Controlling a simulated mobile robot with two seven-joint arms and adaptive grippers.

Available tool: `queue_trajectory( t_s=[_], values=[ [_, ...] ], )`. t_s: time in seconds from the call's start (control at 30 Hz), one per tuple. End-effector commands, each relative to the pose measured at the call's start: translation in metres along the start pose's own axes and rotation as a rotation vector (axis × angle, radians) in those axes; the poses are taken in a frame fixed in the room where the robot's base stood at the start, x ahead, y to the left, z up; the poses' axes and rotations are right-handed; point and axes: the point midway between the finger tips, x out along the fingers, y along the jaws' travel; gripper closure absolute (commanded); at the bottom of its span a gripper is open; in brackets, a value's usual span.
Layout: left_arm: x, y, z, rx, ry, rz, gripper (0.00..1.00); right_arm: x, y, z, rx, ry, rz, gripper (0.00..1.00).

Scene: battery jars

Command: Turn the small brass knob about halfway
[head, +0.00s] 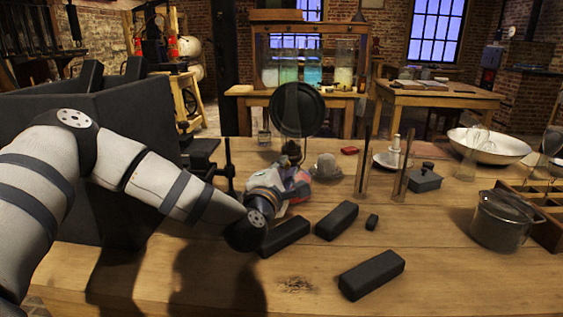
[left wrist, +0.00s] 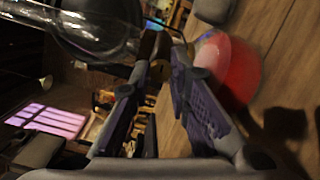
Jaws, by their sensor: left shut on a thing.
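My left gripper (head: 281,183) reaches in from the left to the foot of an apparatus with a round dark disc (head: 299,112) and a dark stem. In the left wrist view, the two purple-grey fingers of my left gripper (left wrist: 163,55) converge on a small brass-brown piece (left wrist: 158,70), which seems to be the knob. It is dark and mostly hidden by the fingers, so its angle cannot be told. In the head view the knob is hidden behind the gripper. Glass and a dark round part (left wrist: 95,25) are close beyond the fingertips. My right gripper is not in view.
A red and white rounded thing (left wrist: 232,70) is close beside the fingers. Black blocks (head: 371,275) lie in front on the wooden table (head: 450,280). Upright posts (head: 365,165), a lidded pot (head: 502,222) and a white bowl (head: 488,147) stand right. The front right is clear.

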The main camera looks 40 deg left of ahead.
Motion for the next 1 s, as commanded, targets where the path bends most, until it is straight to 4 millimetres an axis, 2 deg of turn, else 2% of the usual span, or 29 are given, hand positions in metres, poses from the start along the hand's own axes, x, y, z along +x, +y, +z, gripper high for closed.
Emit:
queue_trajectory(
  t_s=[0.1,0.4,1.0],
  values=[
    [0.0,0.004,0.002,0.08,-0.003,0.003,1.0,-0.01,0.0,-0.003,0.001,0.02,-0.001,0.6],
    [0.0,0.002,0.001,0.22,-0.001,0.002,1.0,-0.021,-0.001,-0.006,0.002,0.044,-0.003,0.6],
    [0.0,-0.001,0.0,0.268,0.0,-0.001,1.0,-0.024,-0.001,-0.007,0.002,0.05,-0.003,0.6]
  ],
)
